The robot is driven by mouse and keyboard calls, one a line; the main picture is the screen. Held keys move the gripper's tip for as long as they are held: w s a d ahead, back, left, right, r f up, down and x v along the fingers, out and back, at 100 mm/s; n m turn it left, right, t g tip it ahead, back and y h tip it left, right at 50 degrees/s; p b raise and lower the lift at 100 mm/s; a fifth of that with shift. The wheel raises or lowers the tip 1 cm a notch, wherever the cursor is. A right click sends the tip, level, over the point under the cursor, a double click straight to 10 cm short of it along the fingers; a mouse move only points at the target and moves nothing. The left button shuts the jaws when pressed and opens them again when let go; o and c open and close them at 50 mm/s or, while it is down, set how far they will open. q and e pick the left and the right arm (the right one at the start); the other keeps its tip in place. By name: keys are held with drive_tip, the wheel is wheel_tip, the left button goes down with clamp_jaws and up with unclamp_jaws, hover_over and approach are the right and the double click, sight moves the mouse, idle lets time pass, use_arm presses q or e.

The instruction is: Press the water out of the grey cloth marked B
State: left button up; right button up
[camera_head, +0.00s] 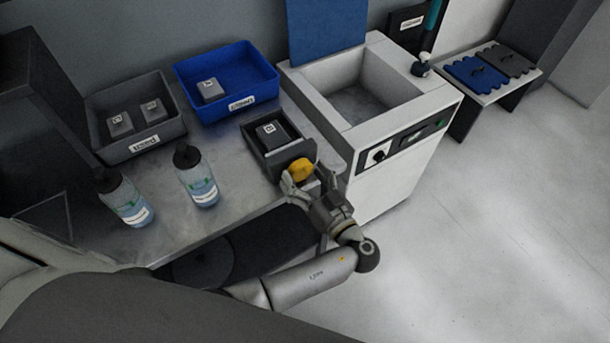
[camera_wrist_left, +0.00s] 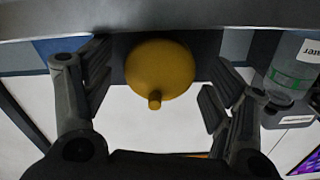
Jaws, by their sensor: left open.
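A dark grey box (camera_head: 287,156) stands at the table's right front edge, next to the white sink unit. A dark block with a white mark (camera_head: 270,129) lies in it; I cannot read the mark surely as B. A yellow knob (camera_head: 301,168) is at the box's near side. My left gripper (camera_head: 308,177) is open, its fingers on either side of the knob. In the left wrist view the round knob (camera_wrist_left: 160,68) is between the spread fingers, with gaps on both sides. My right gripper is not in view.
A grey bin (camera_head: 139,145) holds two grey marked blocks and a blue bin (camera_head: 245,107) holds one. Two bottles (camera_head: 122,197) (camera_head: 196,176) stand at the front left. The sink unit (camera_head: 400,165) is close to the right. A low bench (camera_head: 500,88) holds folded blue and dark items.

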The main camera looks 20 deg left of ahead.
use_arm(q)
drive_tip(key=shift+s+d, duration=0.1)
drive_tip(key=v, duration=0.7)
drive_tip(key=shift+d, duration=0.1)
